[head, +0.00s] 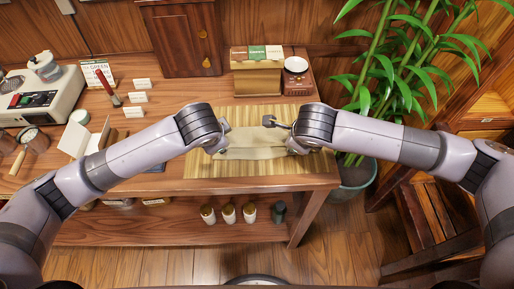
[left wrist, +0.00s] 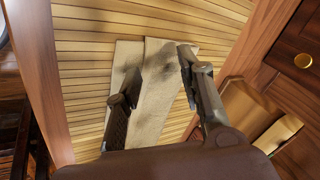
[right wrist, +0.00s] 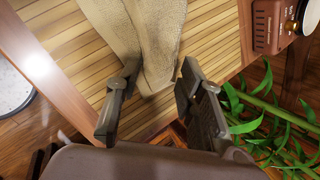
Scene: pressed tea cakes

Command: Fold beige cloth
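The beige cloth (head: 252,152) lies on a slatted bamboo mat (head: 205,171) on the wooden table, between my two grippers. In the left wrist view the cloth (left wrist: 158,95) shows as long overlapping layers with a lengthwise edge. My left gripper (left wrist: 160,64) is open, its fingers apart over the cloth's left end. I cannot tell whether any finger touches the cloth.
A potted bamboo plant (head: 352,177) stands right of the table. Small white cards (head: 139,97) and a grey machine (head: 38,95) are at left.

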